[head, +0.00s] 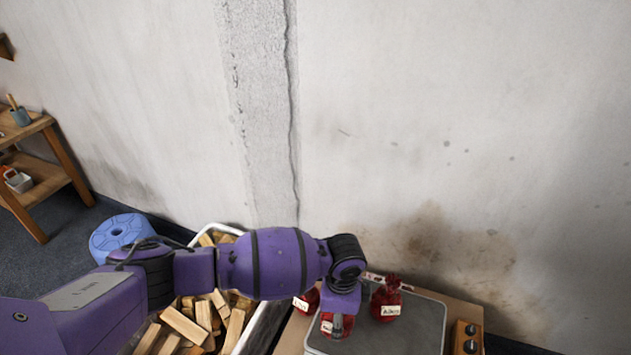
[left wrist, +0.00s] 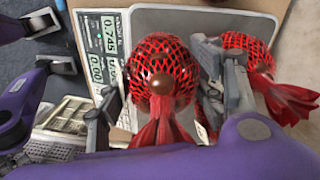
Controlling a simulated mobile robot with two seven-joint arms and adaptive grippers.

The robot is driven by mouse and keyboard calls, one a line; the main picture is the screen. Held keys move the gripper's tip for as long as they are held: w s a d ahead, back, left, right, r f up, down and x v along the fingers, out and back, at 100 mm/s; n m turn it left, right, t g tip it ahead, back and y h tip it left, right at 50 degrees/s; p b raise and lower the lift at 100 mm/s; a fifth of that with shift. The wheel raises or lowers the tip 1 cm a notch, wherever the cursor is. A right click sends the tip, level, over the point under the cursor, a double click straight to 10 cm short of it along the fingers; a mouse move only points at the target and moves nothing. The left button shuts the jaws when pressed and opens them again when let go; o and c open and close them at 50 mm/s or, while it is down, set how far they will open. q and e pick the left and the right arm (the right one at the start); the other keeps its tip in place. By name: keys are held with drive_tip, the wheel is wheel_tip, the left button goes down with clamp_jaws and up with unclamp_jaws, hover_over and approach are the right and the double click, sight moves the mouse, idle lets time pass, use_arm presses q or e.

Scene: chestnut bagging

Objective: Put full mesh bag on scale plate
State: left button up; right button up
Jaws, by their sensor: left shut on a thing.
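A full red mesh bag (left wrist: 160,72) with brown chestnuts is between the fingers of my left gripper (left wrist: 158,92), which is shut on it. In the head view my left gripper (head: 338,322) points down over the grey scale plate (head: 425,325), partly hiding this bag. I cannot tell whether the bag touches the plate (left wrist: 190,22). A second red bag (head: 387,300) with a white label stands on the plate just right of the gripper; it also shows in the left wrist view (left wrist: 262,60). My right gripper (left wrist: 50,45) shows at the left wrist view's upper left, empty, its fingers apart.
Another red bag (head: 307,300) stands left of the gripper. A crate of wood pieces (head: 205,315), a blue stool (head: 120,235) and a box with knobs (head: 467,338) are nearby.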

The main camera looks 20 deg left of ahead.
use_arm(q)
drive_tip(key=shift+w+f, duration=0.35)
drive_tip(key=shift+w, duration=0.15)
wheel_tip(320, 180, down, 3)
drive_tip(key=shift+w+f+b, duration=0.15)
drive_tip(key=shift+f+b, duration=0.05)
drive_tip(key=shift+b, duration=0.45)
drive_tip(key=shift+r, duration=0.1)
use_arm(e)
drive_tip(key=shift+s+d+f, duration=0.2)
drive_tip(key=shift+s+f, duration=0.4)
drive_tip(key=shift+f, duration=0.1)
use_arm(q)
drive_tip(key=o, duration=1.1)
use_arm(e)
drive_tip(key=shift+w, duration=0.15)
drive_tip(key=shift+w, duration=0.15)
